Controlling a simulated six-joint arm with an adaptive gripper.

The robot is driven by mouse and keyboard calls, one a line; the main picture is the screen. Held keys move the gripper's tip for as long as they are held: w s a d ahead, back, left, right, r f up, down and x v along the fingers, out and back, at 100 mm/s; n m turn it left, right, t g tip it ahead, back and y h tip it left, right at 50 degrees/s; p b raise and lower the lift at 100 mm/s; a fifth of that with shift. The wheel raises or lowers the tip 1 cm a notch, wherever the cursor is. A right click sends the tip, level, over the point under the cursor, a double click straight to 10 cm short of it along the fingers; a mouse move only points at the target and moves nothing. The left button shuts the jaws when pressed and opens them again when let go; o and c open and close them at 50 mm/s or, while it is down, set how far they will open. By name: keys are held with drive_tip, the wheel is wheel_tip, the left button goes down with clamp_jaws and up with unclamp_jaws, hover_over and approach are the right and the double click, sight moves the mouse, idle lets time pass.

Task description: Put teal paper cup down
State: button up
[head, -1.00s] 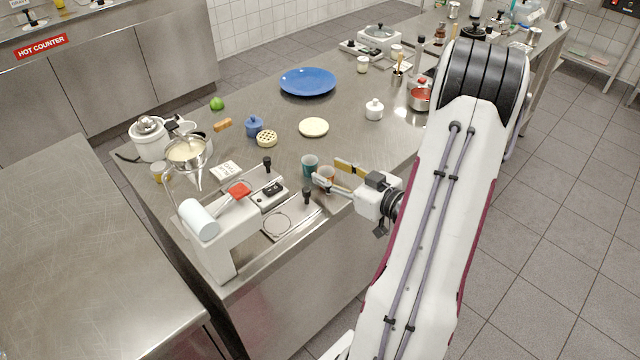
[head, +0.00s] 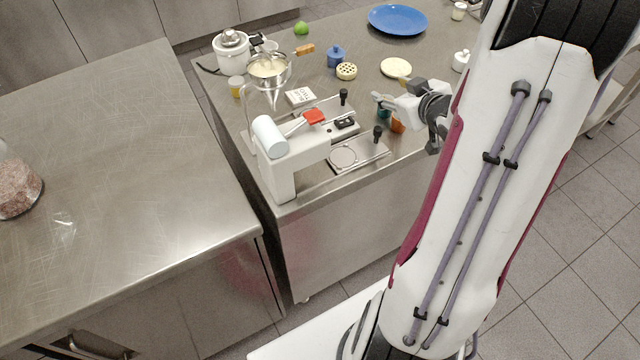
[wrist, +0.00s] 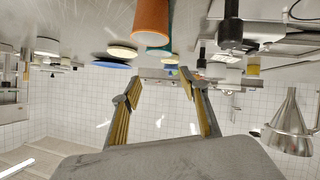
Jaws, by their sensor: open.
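My gripper (head: 377,101) is open and empty, above and beside the cups. In the wrist view, which looks upside down, the two fingers of my gripper (wrist: 160,82) are spread with nothing between them. The orange cup (wrist: 150,22) is at the top there, with part of a teal shape (wrist: 160,49) behind it.
A white slicer-like machine (head: 292,165) and a steel plate (head: 358,156) are left of the cups. Bare counter shows around the lid.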

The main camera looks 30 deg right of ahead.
drive_tip(key=s+a+r+m+g+h, duration=0.1)
drive_tip(key=s+a+r+g+h, duration=0.3)
drive_tip(key=a+r, duration=0.7)
drive_tip(key=s+a+g+y, duration=0.2)
drive_tip(key=s+a+y, duration=0.4)
drive_tip(key=s+a, duration=1.2)
drive_tip(key=shift+a+r+g+y, duration=0.2)
drive_tip(key=shift+a+g+y, duration=0.1)
drive_tip(key=shift+a, duration=0.9)
drive_tip(key=shift+o, duration=0.8)
